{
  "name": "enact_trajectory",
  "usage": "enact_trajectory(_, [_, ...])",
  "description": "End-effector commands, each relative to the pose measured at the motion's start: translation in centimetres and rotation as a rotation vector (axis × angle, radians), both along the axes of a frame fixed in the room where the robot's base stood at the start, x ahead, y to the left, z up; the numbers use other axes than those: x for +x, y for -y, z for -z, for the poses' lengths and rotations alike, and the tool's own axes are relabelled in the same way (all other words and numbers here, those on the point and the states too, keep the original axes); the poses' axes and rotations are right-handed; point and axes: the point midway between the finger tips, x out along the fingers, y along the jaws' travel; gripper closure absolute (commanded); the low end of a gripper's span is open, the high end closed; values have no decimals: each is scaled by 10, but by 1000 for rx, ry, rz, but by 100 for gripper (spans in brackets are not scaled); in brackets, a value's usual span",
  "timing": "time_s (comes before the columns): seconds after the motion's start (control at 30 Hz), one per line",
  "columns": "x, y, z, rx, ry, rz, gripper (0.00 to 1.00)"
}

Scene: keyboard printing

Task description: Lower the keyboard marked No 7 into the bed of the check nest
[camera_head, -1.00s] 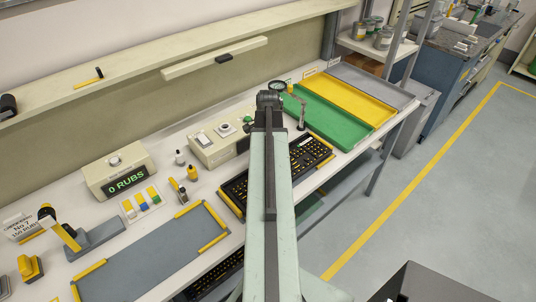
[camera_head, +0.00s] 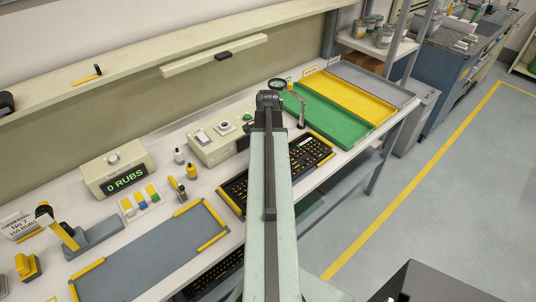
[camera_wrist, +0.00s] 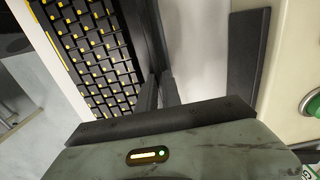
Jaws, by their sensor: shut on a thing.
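A black keyboard with yellow-marked keys (camera_head: 312,150) lies along the bench in the head view, its middle hidden by my arm. Its keys (camera_wrist: 95,50) fill the upper left of the wrist view. My gripper (camera_wrist: 160,92) is shut on the keyboard's edge; the arm hides the fingers in the head view. I cannot read No 7 on the keyboard or tell whether it touches the surface below. A grey bed with yellow corner rails (camera_head: 150,262) lies empty at the lower left; I cannot tell whether it is the check nest.
A cream box with a green button (camera_head: 215,140) stands behind the keyboard. A counter reading 0 RUBS (camera_head: 118,170), small bottles and coloured blocks stand at left. Green (camera_head: 335,118) and yellow (camera_head: 355,95) trays lie at right. Another black keyboard (camera_head: 215,275) shows below the bench edge.

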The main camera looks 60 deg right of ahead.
Motion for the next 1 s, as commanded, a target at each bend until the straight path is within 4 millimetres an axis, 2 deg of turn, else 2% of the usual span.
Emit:
enact_trajectory(0.2, [0,0,0,0,0,0,100])
enact_trajectory(0.23, [0,0,0,0,0,0,86])
enact_trajectory(0.3, [0,0,0,0,0,0,66])
enact_trajectory(0.63, [0,0,-3,0,0,0,66])
enact_trajectory(1.0, [0,0,-38,0,0,0,66])
